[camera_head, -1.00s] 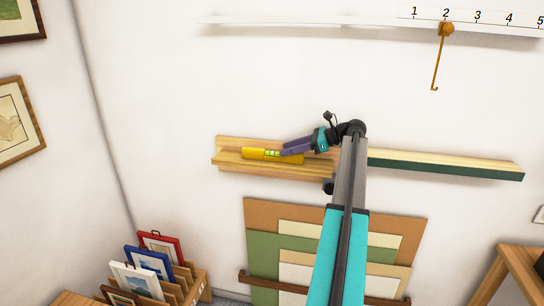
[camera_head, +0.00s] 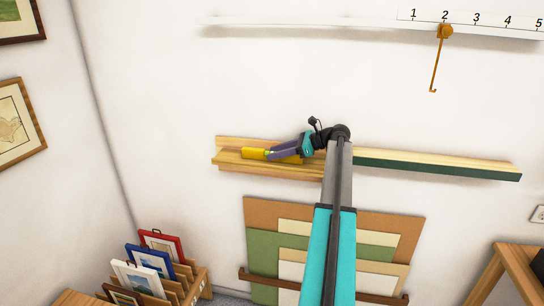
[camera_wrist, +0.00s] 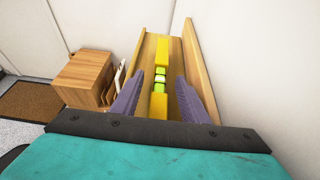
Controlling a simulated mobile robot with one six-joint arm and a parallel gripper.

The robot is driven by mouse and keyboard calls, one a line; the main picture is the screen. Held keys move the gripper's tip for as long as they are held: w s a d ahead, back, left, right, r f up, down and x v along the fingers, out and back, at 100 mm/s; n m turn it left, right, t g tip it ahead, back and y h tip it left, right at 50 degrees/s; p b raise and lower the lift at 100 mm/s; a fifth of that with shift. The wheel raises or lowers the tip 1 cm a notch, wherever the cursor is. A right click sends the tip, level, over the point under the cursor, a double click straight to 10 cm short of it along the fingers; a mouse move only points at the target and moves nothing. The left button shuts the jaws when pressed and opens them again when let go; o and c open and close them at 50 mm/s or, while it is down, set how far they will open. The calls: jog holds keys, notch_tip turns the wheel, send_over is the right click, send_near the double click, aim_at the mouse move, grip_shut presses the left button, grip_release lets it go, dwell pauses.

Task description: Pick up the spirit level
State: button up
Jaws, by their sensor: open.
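The spirit level is a yellow bar with bright green vials. It lies on the wooden ledge on the wall; its left end (camera_head: 253,153) shows in the head view, and my gripper covers part of the rest. In the wrist view the level (camera_wrist: 161,55) runs lengthwise away from me along the ledge. My gripper (camera_head: 274,155) is open, its purple fingers at the level in the head view. In the wrist view the fingers of my gripper (camera_wrist: 156,92) stand either side of the level's near part, with visible gaps. Whether they touch it I cannot tell.
The wooden ledge (camera_head: 226,162) has a raised back and front lip. A green-fronted rail (camera_head: 440,170) continues right. A hook (camera_head: 435,65) hangs from the numbered rail above. Boards (camera_head: 262,215) lean below. A rack of framed prints (camera_head: 190,290) stands lower left.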

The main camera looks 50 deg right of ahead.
grip_shut()
jog(key=shift+r, duration=0.1)
dwell(0.4)
jog(key=shift+r+b, duration=0.75)
jog(key=shift+r, duration=0.95)
jog(key=shift+s+a, duration=0.6)
jog(key=shift+s, duration=0.05)
jog(key=s+a+r+b, duration=0.1)
jog(key=s+a+b, duration=0.2)
jog(key=s+a, duration=0.6)
jog(key=shift+s+r, duration=0.2)
jog(key=shift+s, duration=0.75)
jog(key=shift+a, duration=0.1)
